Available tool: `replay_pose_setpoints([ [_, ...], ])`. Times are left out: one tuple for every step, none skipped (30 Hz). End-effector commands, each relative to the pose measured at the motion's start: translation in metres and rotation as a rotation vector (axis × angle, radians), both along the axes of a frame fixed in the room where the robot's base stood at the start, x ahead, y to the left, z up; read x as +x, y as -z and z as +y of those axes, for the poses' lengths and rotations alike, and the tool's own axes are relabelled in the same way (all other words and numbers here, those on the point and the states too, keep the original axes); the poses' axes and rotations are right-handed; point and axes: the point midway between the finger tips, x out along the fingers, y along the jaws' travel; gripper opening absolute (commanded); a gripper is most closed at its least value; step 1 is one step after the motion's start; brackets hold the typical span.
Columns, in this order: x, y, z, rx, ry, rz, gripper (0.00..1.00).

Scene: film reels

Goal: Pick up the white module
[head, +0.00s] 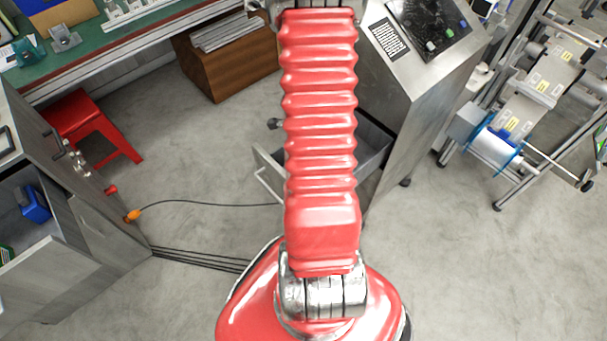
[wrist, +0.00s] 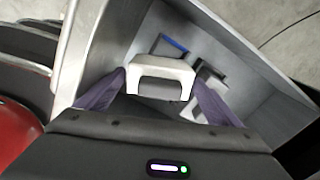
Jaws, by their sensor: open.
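A white module (wrist: 160,68) with a grey face shows in the wrist view, inside a grey metal drawer (wrist: 255,75). My gripper (wrist: 160,93) is open, with one purple finger to each side of the module. The fingertips are close to its sides; I cannot tell whether they touch it. In the head view my red arm hides the gripper and the module.
A dark piece with a blue edge (wrist: 172,46) lies beyond the module. A grey-and-white piece (wrist: 210,78) lies close on its right. The drawer walls rise around them. In the head view, the open drawer (head: 374,150) juts from a metal console (head: 405,85).

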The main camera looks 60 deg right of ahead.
Motion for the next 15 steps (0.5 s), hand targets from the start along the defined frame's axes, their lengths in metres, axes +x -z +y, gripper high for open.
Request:
replay_pose_setpoints([
  [0.0,0.006,0.0,0.002,0.0,0.001,0.88],
  [0.0,0.009,0.0,0.002,0.0,0.001,0.88],
  [0.0,0.014,0.0,0.002,0.0,0.001,0.88],
  [0.0,0.016,0.0,0.002,0.0,0.001,0.88],
  [0.0,0.019,0.0,0.002,0.0,0.001,0.88],
  [0.0,0.022,0.0,0.001,0.0,0.001,0.88],
  [0.0,0.024,0.0,0.001,0.0,0.001,0.88],
  [0.0,0.025,0.0,0.001,0.0,0.0,0.88],
  [0.0,0.026,0.0,0.0,0.0,0.0,0.88],
  [0.0,0.027,0.0,0.0,0.0,0.0,0.88],
  [0.0,0.027,0.0,0.0,0.0,0.0,0.88],
  [0.0,0.028,0.0,0.0,0.0,0.0,0.88],
  [0.0,0.028,0.0,0.0,0.001,0.0,0.88],
  [0.0,0.028,0.0,0.0,0.001,0.0,0.88],
  [0.0,0.027,0.0,0.0,0.001,0.0,0.88],
])
